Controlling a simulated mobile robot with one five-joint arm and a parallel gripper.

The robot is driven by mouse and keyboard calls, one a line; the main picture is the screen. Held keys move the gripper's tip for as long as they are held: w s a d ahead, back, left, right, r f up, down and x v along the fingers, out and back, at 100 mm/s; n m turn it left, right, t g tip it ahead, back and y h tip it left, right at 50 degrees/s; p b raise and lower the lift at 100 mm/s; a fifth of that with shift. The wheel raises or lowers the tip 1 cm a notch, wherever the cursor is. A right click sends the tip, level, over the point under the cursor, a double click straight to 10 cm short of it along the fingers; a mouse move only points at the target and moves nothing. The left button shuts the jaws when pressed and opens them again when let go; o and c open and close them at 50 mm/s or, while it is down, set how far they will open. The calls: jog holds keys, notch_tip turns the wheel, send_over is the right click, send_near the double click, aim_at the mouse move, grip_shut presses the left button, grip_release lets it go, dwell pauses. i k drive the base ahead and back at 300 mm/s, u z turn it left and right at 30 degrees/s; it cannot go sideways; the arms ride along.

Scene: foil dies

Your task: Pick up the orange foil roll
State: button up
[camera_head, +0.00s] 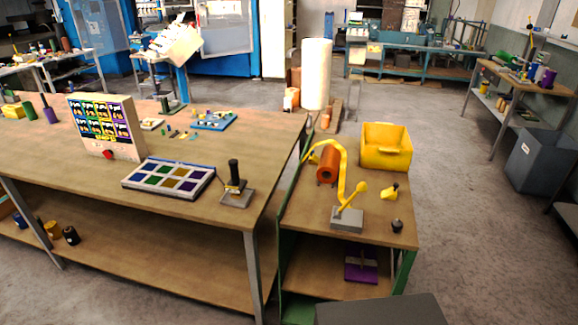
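An orange roll (328,165), which looks like the foil roll, lies on the small wooden bench (300,218) right of centre. Its round end faces roughly toward me. A yellow curved arm (343,165) on a grey block passes close along its top and right side and hides a little of it. I cannot tell whether the two touch. My gripper is not in view.
A yellow bin (386,147) stands behind the roll to the right. A small yellow piece (389,192) and a dark knob (397,226) lie near the bench's right edge. A larger bench (215,250) stands left. Floor (450,200) to the right is clear.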

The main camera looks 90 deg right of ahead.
aim_at(327, 172)
jog(key=i, duration=0.8)
jog(key=z, duration=3)
